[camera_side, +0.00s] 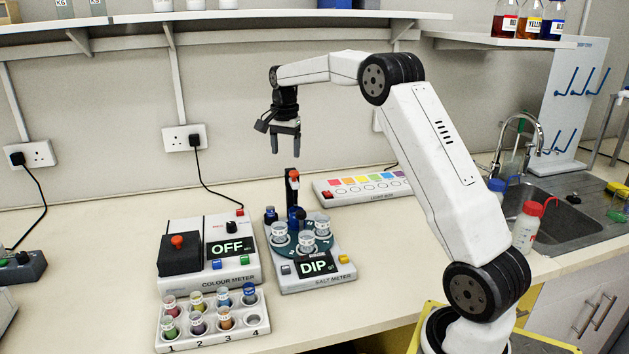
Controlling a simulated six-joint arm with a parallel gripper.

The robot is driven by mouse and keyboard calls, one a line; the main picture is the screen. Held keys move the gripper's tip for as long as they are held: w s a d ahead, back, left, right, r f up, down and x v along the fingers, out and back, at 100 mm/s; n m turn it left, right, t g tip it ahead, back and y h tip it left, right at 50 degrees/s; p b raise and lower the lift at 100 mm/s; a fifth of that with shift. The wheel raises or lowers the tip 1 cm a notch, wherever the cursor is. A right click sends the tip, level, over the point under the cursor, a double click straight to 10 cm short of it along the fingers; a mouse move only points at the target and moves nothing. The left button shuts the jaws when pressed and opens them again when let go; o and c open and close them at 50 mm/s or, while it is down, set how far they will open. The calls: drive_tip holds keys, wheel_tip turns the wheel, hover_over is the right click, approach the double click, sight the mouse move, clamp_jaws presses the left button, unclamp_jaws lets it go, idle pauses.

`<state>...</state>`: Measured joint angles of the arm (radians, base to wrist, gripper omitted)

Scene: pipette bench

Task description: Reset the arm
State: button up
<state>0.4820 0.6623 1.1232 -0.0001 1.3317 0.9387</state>
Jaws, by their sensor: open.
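My gripper (286,143) points down in the air above the back of the salt meter, with its two dark fingers apart and nothing between them. The salt meter (318,284) stands below it, its display reading DIP, with several small cups on its round blue turntable and a dark upright post with a red knob behind. My arm is raised, reaching from the right side over to the left.
The colour meter (195,285) stands left of the salt meter and reads OFF. In front, a white rack (190,340) holds several coloured vials. A light box (326,198) lies behind. A wash bottle (526,229) and sink (565,215) are at right.

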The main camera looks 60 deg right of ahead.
drive_tip(key=s+a+f+n, duration=0.2)
drive_tip(key=a+f+n, duration=0.25)
drive_tip(key=a, duration=0.45)
drive_tip(key=s+a+f+n+t, duration=0.1)
drive_tip(key=s+a+f+n, duration=0.3)
drive_tip(key=s+a+n, duration=0.2)
drive_tip(key=s+a+f+n+t, duration=0.1)
drive_tip(key=s+a+f+n, duration=0.4)
drive_tip(key=s+a, duration=0.6)
drive_tip(key=s, duration=0.2)
drive_tip(key=shift+s+n, duration=0.35)
drive_tip(key=shift+s, duration=0.05)
